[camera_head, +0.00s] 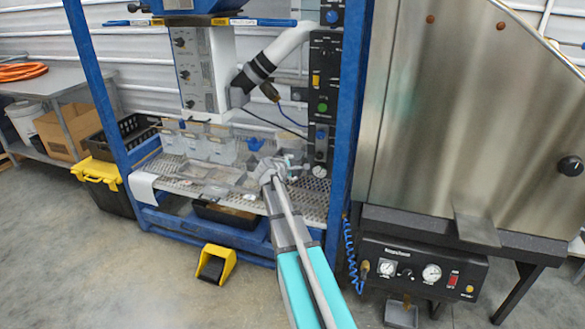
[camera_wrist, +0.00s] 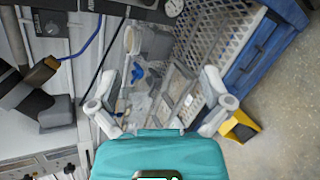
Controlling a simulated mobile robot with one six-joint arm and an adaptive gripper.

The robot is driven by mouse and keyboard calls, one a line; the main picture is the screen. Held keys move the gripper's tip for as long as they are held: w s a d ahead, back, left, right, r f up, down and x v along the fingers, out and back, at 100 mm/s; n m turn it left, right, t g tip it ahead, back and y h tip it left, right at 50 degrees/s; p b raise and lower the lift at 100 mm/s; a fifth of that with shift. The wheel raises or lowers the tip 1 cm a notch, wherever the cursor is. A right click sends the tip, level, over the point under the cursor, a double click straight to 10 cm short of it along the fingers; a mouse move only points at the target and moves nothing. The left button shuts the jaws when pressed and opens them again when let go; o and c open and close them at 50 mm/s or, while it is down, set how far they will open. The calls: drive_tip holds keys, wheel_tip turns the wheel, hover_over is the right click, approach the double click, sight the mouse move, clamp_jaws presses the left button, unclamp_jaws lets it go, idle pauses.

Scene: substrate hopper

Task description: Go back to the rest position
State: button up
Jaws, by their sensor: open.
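My gripper (camera_head: 284,165) reaches over the perforated metal shelf (camera_head: 312,205) inside the blue-framed hopper station in the head view. In the wrist view my gripper (camera_wrist: 160,80) shows its two grey fingers spread wide, with nothing held between them. Below and between the fingers lie clear and grey bins and a small blue part (camera_wrist: 137,72) on the shelf. I cannot tell how high the fingers are above them.
A blue post (camera_head: 350,110) and control panel (camera_head: 322,100) stand close right of my gripper. Clear bins (camera_head: 208,147) line the shelf's back. A steel machine (camera_head: 455,110) stands at right. A yellow pedal (camera_head: 216,264) sits on the otherwise open floor in front.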

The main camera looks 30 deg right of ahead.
idle(0.4)
drive_tip(key=s+a+f+m+g+y, duration=0.2)
drive_tip(key=s+a+f+m+y, duration=0.2)
drive_tip(key=s+a, duration=0.6)
drive_tip(key=s+a+f+m+g+y, duration=0.25)
drive_tip(key=s+a, duration=0.45)
drive_tip(key=a, duration=0.5)
drive_tip(key=s+a+f+m+g+y, duration=0.2)
drive_tip(key=s+a+f+m+y, duration=0.25)
drive_tip(key=s+a, duration=0.55)
wheel_tip(320, 180, up, 14)
drive_tip(key=w+a+p, duration=0.1)
drive_tip(key=p, duration=1.3)
drive_tip(key=shift+w+a+r, duration=0.2)
